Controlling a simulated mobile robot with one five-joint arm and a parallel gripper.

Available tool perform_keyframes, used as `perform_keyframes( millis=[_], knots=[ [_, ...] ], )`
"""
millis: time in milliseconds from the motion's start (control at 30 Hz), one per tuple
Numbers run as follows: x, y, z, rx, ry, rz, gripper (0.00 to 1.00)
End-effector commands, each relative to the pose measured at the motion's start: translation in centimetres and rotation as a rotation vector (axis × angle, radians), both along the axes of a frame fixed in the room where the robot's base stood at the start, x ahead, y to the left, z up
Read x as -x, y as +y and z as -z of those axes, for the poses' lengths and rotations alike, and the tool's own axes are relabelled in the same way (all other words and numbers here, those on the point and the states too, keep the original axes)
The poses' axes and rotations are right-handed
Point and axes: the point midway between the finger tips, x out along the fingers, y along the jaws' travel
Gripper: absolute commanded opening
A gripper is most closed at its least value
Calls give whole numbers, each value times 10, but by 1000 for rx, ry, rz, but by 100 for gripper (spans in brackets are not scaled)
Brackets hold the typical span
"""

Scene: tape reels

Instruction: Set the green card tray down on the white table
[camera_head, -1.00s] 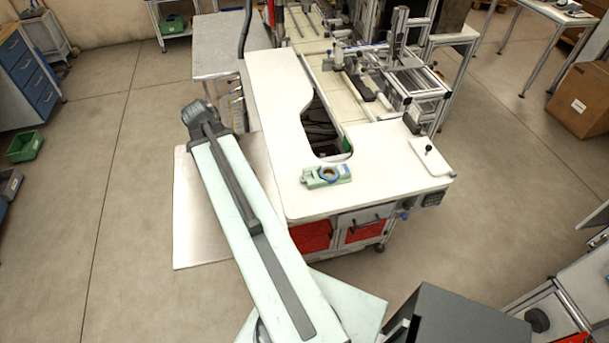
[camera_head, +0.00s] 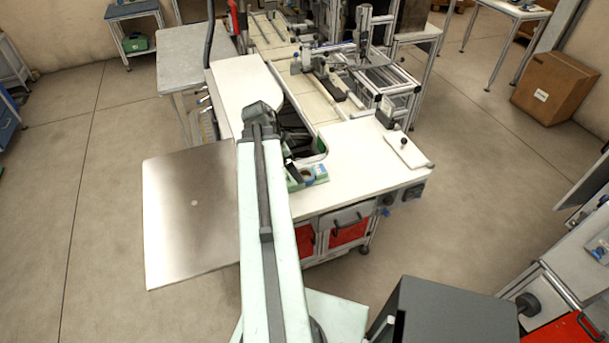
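A small green tray (camera_head: 319,173) with a round reel-like ring (camera_head: 307,174) in it is at the inner corner of the white table (camera_head: 370,165), beside the curved cut-out. My arm covers its left part. It looks low on the tabletop, but I cannot tell whether it touches it. A dark piece that looks like my gripper (camera_head: 292,172) shows just right of my arm, at the tray's left end. Its fingers are too small and too hidden to tell open from shut, or whether they touch the tray.
A white plate with a black knob (camera_head: 406,150) lies at the table's right end. A bare metal plate (camera_head: 190,215) adjoins the table on the left. Aluminium-framed equipment (camera_head: 375,75) stands behind. The front right of the tabletop is clear.

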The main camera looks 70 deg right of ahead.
Motion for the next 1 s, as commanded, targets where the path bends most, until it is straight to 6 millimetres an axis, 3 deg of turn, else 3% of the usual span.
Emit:
perform_keyframes(
  millis=[233, 500, 567, 767, 800, 1000],
  knots=[
    [8, -8, 45, -1, 1, 0, 98],
    [10, -10, 45, 0, 0, -1, 98],
    [10, -10, 45, 0, 0, -1, 84],
    [10, -10, 45, 0, 0, -1, 29],
    [10, -10, 45, 0, 0, -1, 23],
    [10, -10, 44, 0, 0, -1, 23]
  ],
)
